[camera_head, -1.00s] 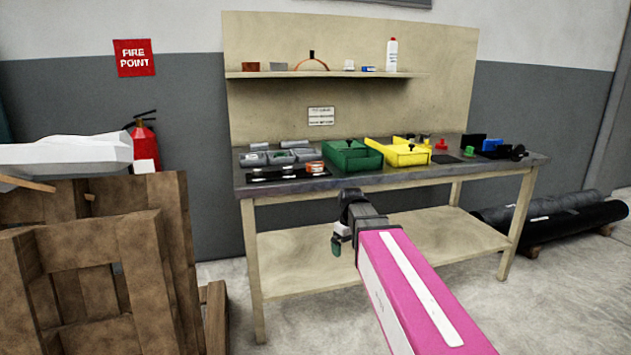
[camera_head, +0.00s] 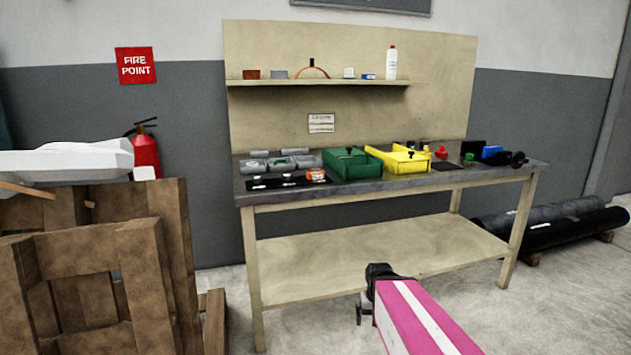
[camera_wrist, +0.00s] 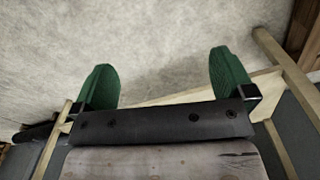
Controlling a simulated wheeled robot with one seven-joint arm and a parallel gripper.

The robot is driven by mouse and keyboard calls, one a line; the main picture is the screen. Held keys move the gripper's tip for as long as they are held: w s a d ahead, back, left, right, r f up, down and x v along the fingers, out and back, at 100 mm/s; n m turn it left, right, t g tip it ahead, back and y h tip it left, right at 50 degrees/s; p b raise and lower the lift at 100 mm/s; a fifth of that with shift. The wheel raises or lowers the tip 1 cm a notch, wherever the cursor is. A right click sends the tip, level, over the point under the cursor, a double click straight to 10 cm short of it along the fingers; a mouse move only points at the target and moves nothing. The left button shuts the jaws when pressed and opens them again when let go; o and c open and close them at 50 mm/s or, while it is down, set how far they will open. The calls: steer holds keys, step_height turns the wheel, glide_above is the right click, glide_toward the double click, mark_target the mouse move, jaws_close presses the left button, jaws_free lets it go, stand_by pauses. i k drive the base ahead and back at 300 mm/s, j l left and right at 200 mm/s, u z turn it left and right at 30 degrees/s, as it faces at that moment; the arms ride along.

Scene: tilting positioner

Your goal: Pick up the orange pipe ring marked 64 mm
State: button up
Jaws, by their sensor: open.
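An orange ring-like piece (camera_head: 316,175) sits at the right end of a black strip on the left front of the workbench (camera_head: 400,184). Its marking is too small to read. My gripper (camera_head: 362,312) is low in front of the bench, below the top and well away from the orange piece. In the wrist view my gripper (camera_wrist: 162,85) shows two green fingers spread wide with nothing between them. The wrist view shows floor and bench frame, and no orange ring.
A green bin (camera_head: 350,168) and a yellow bin (camera_head: 405,162) stand right of the orange piece. The bench's lower shelf (camera_head: 380,255) is empty. A wooden pallet (camera_head: 90,270) stands at left, black rolls (camera_head: 560,225) at right.

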mark_target(310, 176)
steer(key=l+u, duration=0.1)
steer(key=u, duration=1.35)
steer(key=l+u, duration=0.85)
steer(key=k+l+u, duration=0.15)
steer(key=l+u, duration=0.25)
steer(key=k+l+u, duration=0.15)
steer(key=l+u, duration=0.25)
steer(key=j, duration=0.1)
